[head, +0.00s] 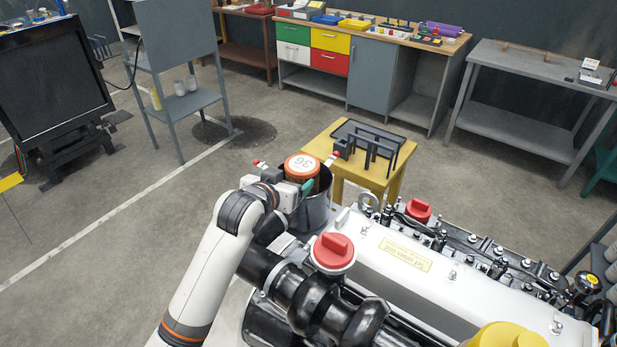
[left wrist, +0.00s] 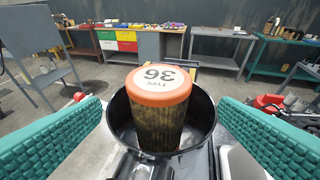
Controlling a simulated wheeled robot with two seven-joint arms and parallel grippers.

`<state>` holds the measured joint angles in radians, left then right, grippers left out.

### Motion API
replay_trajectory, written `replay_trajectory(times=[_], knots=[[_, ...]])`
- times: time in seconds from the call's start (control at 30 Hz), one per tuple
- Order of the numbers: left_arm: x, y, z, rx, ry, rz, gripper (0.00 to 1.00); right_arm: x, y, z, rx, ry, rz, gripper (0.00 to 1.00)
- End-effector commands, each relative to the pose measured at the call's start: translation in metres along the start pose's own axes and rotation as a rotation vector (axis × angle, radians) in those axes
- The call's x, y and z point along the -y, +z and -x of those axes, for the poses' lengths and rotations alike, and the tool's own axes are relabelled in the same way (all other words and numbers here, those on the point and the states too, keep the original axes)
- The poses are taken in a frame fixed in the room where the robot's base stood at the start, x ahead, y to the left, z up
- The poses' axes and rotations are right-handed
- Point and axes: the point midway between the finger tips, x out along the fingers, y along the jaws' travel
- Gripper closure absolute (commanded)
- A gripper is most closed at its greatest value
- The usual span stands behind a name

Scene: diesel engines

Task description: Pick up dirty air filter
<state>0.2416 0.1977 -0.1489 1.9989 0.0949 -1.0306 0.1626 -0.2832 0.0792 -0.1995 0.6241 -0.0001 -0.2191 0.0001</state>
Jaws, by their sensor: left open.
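The dirty air filter (head: 303,167) has an orange cap with a white label reading 36. In the left wrist view the filter (left wrist: 160,116) shows stained brown sides below the cap and stands upright in a round black housing (left wrist: 207,112), rising above its rim. In the head view the housing (head: 318,208) is at the end of the engine. My left gripper (head: 297,186) is open beside the filter. In the left wrist view its teal fingers (left wrist: 160,132) stand apart on either side of the housing, with the filter between them and not touched. The filter's bottom is hidden inside the housing.
The engine (head: 440,267), with red caps (head: 333,250), fills the lower right. A yellow table (head: 352,172) with a dark tray rack stands behind the housing. A grey stand (head: 178,70) and workbenches (head: 375,45) are farther back. Open floor lies to the left.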

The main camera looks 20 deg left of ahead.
Motion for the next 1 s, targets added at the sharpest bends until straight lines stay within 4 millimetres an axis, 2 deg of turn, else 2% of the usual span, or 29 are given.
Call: replay_trajectory(times=[0.2,0.37,0.57,0.73,1.0], knots=[[0.000,0.004,-0.035,-0.002,0.000,0.001,0.16,-0.002,-0.015,0.017,-0.023,0.003,0.000,0.45],[0.000,0.003,-0.055,0.000,-0.001,0.000,0.16,-0.004,-0.027,0.024,-0.042,0.005,0.001,0.45],[0.000,0.003,-0.066,-0.001,0.000,0.000,0.16,-0.002,-0.018,0.028,-0.031,0.003,0.001,0.45],[-0.001,0.007,-0.085,-0.003,0.000,0.001,0.16,0.000,-0.004,0.043,-0.012,0.001,0.001,0.45],[-0.002,0.004,-0.112,0.000,0.000,0.000,0.16,-0.001,-0.007,0.050,-0.017,0.002,0.001,0.45]])
